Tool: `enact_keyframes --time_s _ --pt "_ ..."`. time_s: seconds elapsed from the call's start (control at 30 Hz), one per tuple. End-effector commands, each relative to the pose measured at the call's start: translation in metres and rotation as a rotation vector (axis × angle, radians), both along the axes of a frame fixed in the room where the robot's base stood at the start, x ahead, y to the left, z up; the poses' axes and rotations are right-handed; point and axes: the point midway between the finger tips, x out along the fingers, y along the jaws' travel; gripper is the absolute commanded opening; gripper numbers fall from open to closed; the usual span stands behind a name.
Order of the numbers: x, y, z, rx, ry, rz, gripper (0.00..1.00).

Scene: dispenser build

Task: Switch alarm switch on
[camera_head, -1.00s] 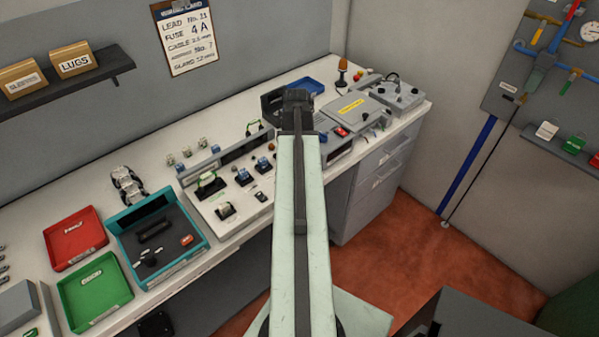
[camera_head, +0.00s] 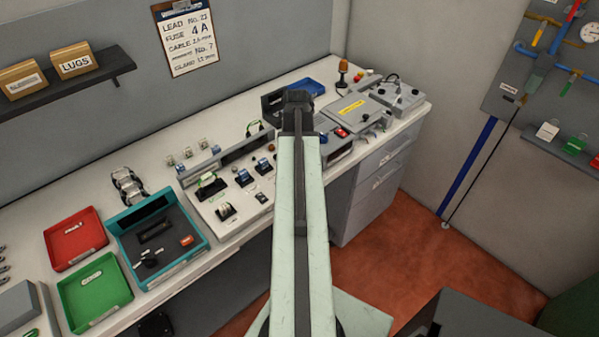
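My arm reaches forward over the workbench, and my gripper (camera_head: 298,98) is at its far end, seen from behind. Its fingers are hidden, so I cannot tell if it is open or shut. No switch is readable as the alarm switch. An orange beacon (camera_head: 343,66) stands at the back right of the bench. A grey box with a yellow label (camera_head: 350,107) lies to the right of my gripper. A small red part (camera_head: 341,132) shows in front of that box. A grey control box (camera_head: 397,97) with dark knobs sits further right.
A long panel with small switches and parts (camera_head: 232,190) lies left of my arm. Further left are a teal tray (camera_head: 205,246), a red tray (camera_head: 74,262) and a green tray (camera_head: 92,321). A blue tray (camera_head: 306,86) lies behind my gripper. Drawers (camera_head: 385,175) are under the bench's right end.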

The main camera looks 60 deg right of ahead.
Motion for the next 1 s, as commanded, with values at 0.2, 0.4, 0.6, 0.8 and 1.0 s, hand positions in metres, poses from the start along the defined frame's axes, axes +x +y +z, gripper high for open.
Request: enact_keyframes --time_s 0.2,0.4,0.6,0.8,1.0 --pt "-0.0001 -0.0001 0.0000 0.000 0.000 0.000 0.00" --pt "-0.0003 -0.0003 0.0000 0.000 0.000 -0.001 0.00" --pt "-0.0004 -0.0003 -0.0006 0.000 0.000 -0.001 0.00" --pt "-0.0004 -0.0004 -0.0038 0.000 0.000 -0.001 0.00" --pt "-0.0005 -0.0003 -0.0068 0.000 0.000 -0.001 0.00"
